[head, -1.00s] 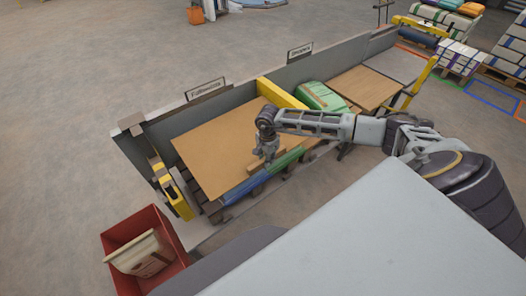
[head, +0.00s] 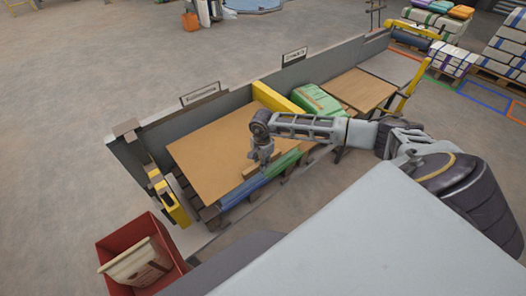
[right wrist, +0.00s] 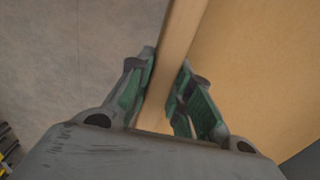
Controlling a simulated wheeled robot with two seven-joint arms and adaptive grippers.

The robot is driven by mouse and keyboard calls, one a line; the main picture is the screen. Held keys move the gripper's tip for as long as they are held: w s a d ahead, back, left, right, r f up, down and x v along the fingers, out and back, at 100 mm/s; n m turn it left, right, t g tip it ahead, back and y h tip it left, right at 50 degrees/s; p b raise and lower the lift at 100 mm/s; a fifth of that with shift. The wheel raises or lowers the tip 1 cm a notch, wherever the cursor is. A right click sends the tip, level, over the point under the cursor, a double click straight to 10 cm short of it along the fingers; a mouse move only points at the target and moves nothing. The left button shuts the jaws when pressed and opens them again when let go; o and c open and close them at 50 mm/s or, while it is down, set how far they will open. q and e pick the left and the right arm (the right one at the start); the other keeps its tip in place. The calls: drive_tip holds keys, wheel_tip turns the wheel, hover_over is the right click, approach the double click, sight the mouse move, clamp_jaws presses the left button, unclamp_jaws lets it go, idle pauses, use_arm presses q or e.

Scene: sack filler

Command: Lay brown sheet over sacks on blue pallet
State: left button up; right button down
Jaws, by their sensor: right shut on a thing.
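The large brown sheet (head: 215,150) lies flat and slightly askew in the left bay. It covers most of what is under it. A blue edge (head: 241,192) and a green edge (head: 284,164) show along its near side, but I cannot tell whether they are sacks or pallet parts. Dark slats show past its left end. My right gripper (head: 262,163) is at the sheet's near edge, shut on a light wooden strip there. In the right wrist view the strip (right wrist: 178,50) runs between the fingers, with the sheet (right wrist: 255,70) to its right. My left gripper is out of view.
A grey wall (head: 215,100) backs the bays. A yellow beam (head: 277,98) divides them. The right bay holds green sacks (head: 318,101) and another brown board (head: 354,88). A yellow post (head: 172,203) stands at the left end. A red bin (head: 108,255) holds a pale sack.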

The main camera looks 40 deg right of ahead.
drive_tip(key=w+f+b, duration=0.1)
drive_tip(key=f+b, duration=0.1)
drive_tip(key=w+f+b, duration=0.2)
drive_tip(key=f+b, duration=0.1)
drive_tip(key=w+f+b, duration=0.2)
drive_tip(key=f, duration=0.1)
drive_tip(key=shift+a+b, duration=0.2)
drive_tip(key=shift+b, duration=0.15)
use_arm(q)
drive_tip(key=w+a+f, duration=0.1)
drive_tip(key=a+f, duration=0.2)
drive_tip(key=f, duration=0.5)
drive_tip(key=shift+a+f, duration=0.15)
use_arm(e)
drive_tip(key=shift+f, duration=0.15)
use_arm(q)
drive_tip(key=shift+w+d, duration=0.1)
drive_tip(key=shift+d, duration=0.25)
use_arm(e)
drive_tip(key=c, duration=1.2)
unclamp_jaws()
drive_tip(key=shift+r, duration=6)
